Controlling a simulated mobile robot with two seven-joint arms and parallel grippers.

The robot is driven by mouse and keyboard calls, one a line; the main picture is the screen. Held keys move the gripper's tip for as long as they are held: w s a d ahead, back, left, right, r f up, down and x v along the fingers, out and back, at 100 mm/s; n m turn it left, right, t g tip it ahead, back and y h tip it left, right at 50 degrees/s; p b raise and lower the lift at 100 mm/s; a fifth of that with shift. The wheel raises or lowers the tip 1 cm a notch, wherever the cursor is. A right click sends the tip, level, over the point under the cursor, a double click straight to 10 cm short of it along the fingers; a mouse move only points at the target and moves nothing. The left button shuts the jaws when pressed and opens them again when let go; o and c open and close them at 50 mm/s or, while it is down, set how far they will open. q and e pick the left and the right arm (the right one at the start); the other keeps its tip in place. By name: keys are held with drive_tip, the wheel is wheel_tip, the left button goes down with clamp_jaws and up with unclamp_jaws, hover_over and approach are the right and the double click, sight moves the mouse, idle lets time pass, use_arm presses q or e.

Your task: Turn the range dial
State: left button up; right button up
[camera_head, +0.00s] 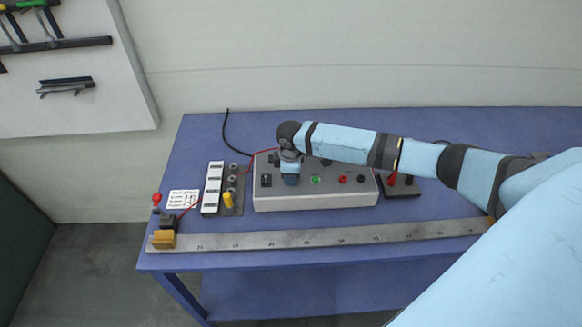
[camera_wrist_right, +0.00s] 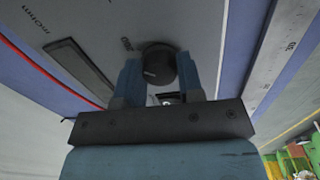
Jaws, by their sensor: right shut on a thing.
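The range dial (camera_wrist_right: 158,65) is a round black knob on the sloping face of a grey meter box (camera_head: 340,196). My right gripper (camera_wrist_right: 158,80) is shut on the dial, with one blue finger on each side of it, in the right wrist view. In the head view my right gripper (camera_head: 290,178) points down at the left part of the box and hides the dial. Lettering shows on the panel near the dial, but I cannot read the dial's setting. My left gripper is in neither view.
The box stands on a blue table (camera_head: 230,140). A long metal ruler (camera_head: 320,238) lies along the front. Left of the box are a white block strip (camera_head: 212,187), a yellow plug (camera_head: 227,199) and a red-knobbed clamp (camera_head: 157,200). A red wire runs behind the box.

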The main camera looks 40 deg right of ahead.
drive_tip(key=shift+m, duration=0.5)
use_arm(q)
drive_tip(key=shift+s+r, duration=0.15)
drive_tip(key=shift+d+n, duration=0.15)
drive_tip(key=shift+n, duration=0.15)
use_arm(e)
drive_tip(key=shift+m, duration=0.3)
drive_tip(key=o, duration=0.9)
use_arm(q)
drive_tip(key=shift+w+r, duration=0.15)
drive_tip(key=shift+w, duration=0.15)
use_arm(e)
drive_tip(key=shift+r, duration=0.15)
